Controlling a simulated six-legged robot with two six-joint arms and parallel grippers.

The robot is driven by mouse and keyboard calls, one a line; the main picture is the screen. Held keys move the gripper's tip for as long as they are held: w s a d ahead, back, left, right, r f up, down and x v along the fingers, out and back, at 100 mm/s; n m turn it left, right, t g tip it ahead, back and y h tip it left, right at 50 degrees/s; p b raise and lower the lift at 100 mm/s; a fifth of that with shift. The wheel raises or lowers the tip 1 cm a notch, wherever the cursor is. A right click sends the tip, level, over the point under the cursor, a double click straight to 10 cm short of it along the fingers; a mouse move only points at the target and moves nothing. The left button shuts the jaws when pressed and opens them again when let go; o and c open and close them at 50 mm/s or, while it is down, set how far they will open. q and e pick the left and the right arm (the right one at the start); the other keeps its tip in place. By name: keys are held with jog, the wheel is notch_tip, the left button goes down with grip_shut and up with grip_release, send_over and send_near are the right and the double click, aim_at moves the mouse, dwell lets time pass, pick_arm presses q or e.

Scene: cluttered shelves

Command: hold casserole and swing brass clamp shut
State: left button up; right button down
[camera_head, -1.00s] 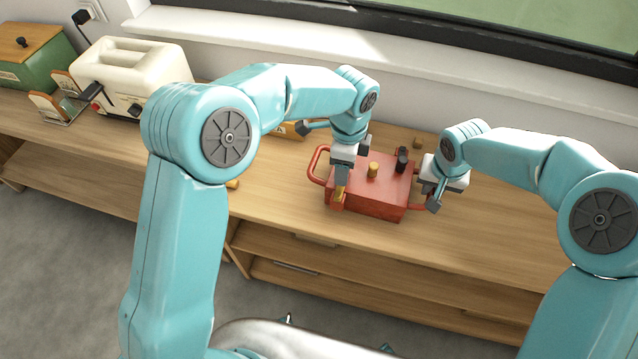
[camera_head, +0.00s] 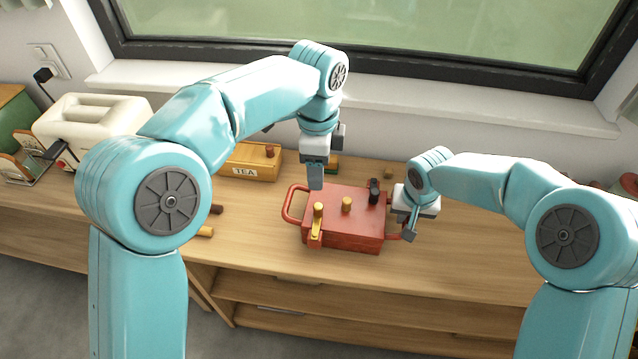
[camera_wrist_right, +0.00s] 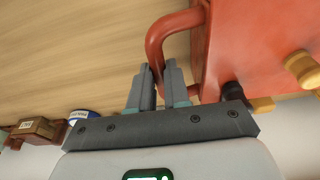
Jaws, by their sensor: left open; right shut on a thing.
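The red casserole (camera_head: 365,222) stands on the wooden top with a brass knob (camera_head: 346,204) and a black knob (camera_head: 374,190) on its lid. The brass clamp (camera_head: 315,232) is at its front left, bent down over the front edge, with a brass peg standing above. My left gripper (camera_head: 315,184) is open, empty and raised above the casserole's back left, apart from the clamp.
A yellow TEA box (camera_head: 253,163) stands behind left, and a cream toaster (camera_head: 92,122) further left. A small yellow cylinder (camera_head: 205,231) lies near the front edge. The window sill (camera_head: 430,122) bounds the back. Bare wood lies in front of the casserole.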

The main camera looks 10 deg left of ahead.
jog(key=c, duration=1)
grip_release()
jog(key=r, duration=0.4)
jog(key=s+r, duration=0.1)
jog(key=r, duration=0.3)
jog(key=s+r, duration=0.1)
jog(key=r, duration=0.2)
jog(key=shift+s+r, duration=0.2)
jog(key=shift+r, duration=0.2)
jog(key=shift+f, duration=0.1)
